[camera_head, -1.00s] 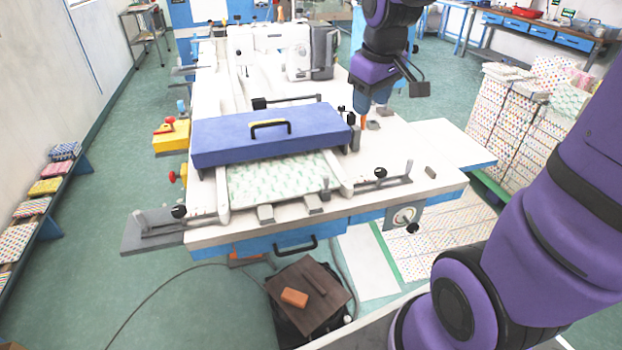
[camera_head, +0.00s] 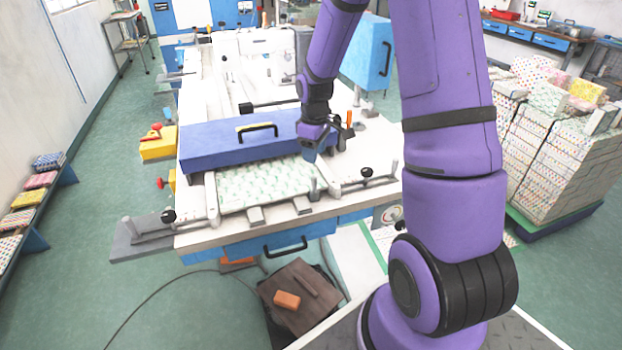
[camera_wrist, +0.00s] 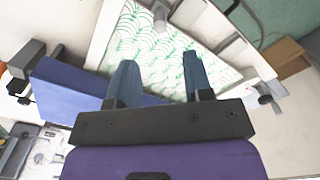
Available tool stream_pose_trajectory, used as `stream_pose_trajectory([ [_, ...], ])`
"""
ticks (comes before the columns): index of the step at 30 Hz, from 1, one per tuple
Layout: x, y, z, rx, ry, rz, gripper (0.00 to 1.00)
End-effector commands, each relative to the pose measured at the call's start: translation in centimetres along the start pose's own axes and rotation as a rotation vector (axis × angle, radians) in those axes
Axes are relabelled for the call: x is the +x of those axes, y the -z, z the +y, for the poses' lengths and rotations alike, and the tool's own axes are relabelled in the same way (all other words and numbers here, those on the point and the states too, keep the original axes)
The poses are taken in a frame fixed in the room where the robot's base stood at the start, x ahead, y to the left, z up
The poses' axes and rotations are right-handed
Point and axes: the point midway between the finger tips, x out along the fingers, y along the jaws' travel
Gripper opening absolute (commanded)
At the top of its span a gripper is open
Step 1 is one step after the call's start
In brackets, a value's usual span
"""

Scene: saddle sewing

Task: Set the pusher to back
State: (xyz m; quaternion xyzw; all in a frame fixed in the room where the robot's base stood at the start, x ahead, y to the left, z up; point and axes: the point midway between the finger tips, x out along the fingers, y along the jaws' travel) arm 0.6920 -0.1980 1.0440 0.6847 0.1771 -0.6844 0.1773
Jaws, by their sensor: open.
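My gripper (camera_head: 309,155) is over the right end of the blue cover and the green-patterned sheet (camera_head: 262,184) on the sewing table. Its two blue fingers are apart and empty in the wrist view (camera_wrist: 159,60). A small grey upright peg (camera_head: 314,188) stands at the sheet's front right corner, just below my gripper in the head view. It may be the pusher, but I cannot tell for sure. The peg also shows beyond the fingertips at the top of the wrist view (camera_wrist: 160,16), apart from them.
The long blue cover (camera_head: 225,143) with a black handle lies behind the sheet, close to my fingers. Black-knobbed side slides (camera_head: 367,173) flank the sheet. An orange-handled tool (camera_head: 349,119) stands behind on the right. Stacked patterned boxes (camera_head: 545,150) are at far right.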

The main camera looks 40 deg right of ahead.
Motion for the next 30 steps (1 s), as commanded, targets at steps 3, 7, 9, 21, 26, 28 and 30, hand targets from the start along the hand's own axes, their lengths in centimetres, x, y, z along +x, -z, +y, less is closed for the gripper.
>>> stream_pose_trajectory([
  [3, 2.0, -0.1, -0.1, 0.000, 0.004, -0.004, 0.46],
  [7, 4.4, -0.1, -0.1, 0.000, 0.005, -0.004, 0.46],
  [9, 5.6, -0.1, -0.1, 0.000, 0.004, -0.004, 0.46],
  [21, 9.4, 0.0, -0.1, 0.001, 0.001, -0.001, 0.46],
  [26, 9.6, 0.0, -0.1, 0.001, 0.001, -0.001, 0.46],
  [28, 9.6, 0.0, -0.1, 0.001, 0.000, 0.000, 0.46],
  [30, 9.6, 0.0, -0.1, 0.001, 0.000, 0.000, 0.46],
])
